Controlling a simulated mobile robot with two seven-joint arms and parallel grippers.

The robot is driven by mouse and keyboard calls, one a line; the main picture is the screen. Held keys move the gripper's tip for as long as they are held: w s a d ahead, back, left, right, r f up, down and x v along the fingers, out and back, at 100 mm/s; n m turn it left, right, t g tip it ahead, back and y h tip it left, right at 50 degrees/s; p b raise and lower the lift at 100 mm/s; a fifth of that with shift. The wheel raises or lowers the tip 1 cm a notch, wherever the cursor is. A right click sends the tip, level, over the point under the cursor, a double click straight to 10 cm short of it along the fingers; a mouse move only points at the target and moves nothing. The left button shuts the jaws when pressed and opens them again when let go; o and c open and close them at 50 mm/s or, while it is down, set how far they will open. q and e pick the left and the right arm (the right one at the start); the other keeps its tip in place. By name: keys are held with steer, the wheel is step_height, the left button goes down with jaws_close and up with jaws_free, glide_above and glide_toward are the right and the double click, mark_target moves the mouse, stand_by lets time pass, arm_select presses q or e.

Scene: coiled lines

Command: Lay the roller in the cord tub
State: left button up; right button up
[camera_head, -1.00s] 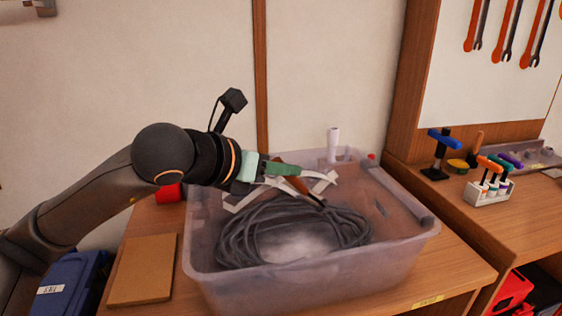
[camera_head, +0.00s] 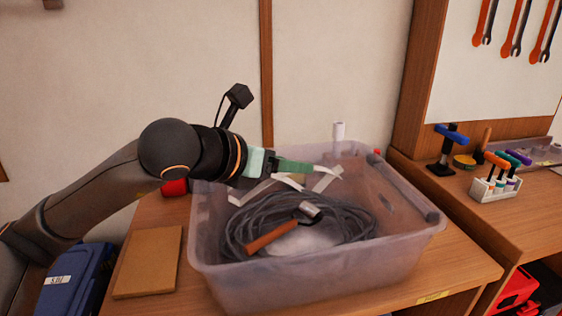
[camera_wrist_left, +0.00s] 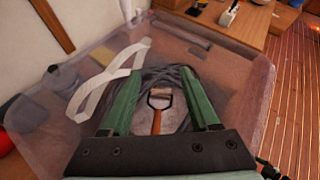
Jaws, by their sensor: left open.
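The cord tub (camera_head: 330,285) is a translucent plastic bin on the wooden bench, with coiled dark grey cord (camera_head: 235,228) inside. The roller (camera_head: 272,236) has an orange-brown handle and a pale head. It appears to lie on the coils inside the tub, handle toward the front left. My left gripper (camera_head: 312,168) is over the back of the tub, open and empty, apart from the roller. In the left wrist view the roller (camera_wrist_left: 157,120) shows between and beyond the spread green fingers (camera_wrist_left: 160,78). My right gripper is not in view.
White strips (camera_wrist_left: 110,78) lie at the tub's back left. A white cylinder (camera_head: 339,135) stands behind the tub. A brown board (camera_head: 148,262) lies left of it and a red object (camera_head: 174,187) behind that. A marker rack (camera_head: 492,190) and a blue-topped tool (camera_head: 446,145) stand on the right bench.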

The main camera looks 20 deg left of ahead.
arm_select(q)
steer(key=v, duration=1.2)
steer(key=shift+s, duration=0.2)
steer(key=shift+r, duration=0.1)
